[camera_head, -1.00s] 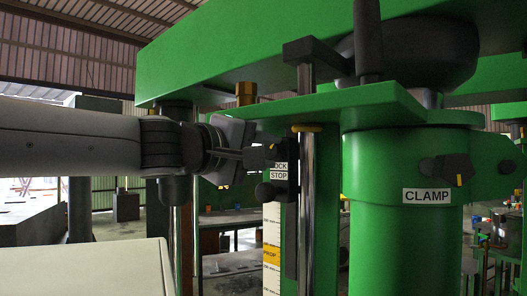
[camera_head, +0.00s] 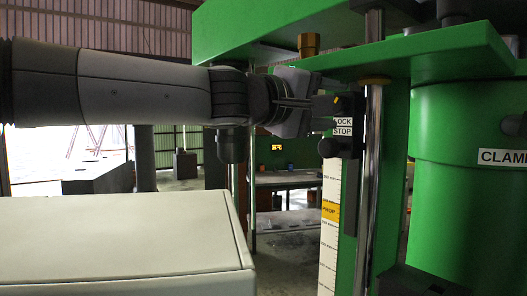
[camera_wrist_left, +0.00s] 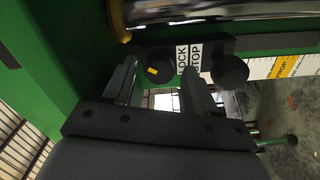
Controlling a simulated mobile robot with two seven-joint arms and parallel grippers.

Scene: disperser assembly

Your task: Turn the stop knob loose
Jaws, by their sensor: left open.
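The dark stop knob with a yellow mark (camera_wrist_left: 158,71) sits beside the label reading LOCK STOP (camera_wrist_left: 188,58) in the left wrist view. My left gripper (camera_wrist_left: 160,84) is open, with one finger on each side of this knob; I cannot tell whether they touch it. In the head view the gripper (camera_head: 308,104) reaches the dark block beside the label (camera_head: 342,127), and its fingers hide part of the knob. A round black ball knob (camera_wrist_left: 230,73) is on the other side of the label; it also shows in the head view (camera_head: 328,148). My right gripper is out of view.
A chrome rod (camera_head: 373,130) and a white scale with a yellow band (camera_head: 328,235) stand close by. A green plate (camera_head: 430,55) overhangs the area. A green cylinder marked CLAMP (camera_head: 450,210) is at the right. A pale box-like surface (camera_head: 120,240) fills the lower left.

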